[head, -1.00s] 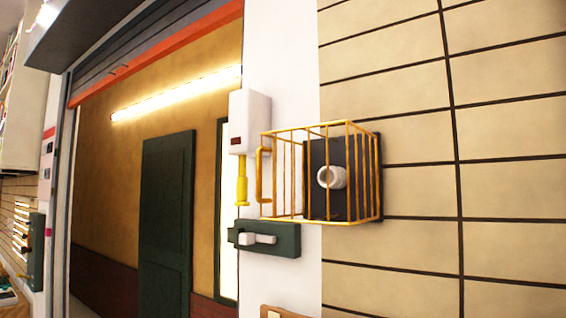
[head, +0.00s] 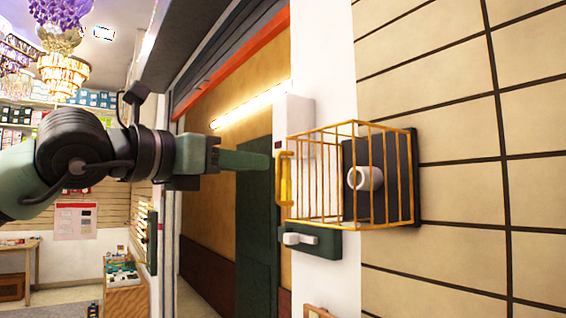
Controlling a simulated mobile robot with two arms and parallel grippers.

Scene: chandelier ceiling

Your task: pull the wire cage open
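The yellow wire cage (head: 328,206) stands out from a dark plate (head: 398,178) on the wall and looks shut. Inside it is a round white knob (head: 366,178). A yellow handle (head: 282,179) is on the cage's left front edge. My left gripper (head: 268,161) comes in from the left, with its green finger pointing right and its tip close to the handle, beside its upper part. I see it edge-on, so its opening and any contact with the handle are unclear. My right gripper is out of view.
A white box (head: 294,112) and a dark green latch plate with a white lever (head: 300,239) are on the wall beside the cage. Tiled wall (head: 450,200) lies right. A doorway with a raised shutter, shop shelves and chandeliers (head: 62,70) are left.

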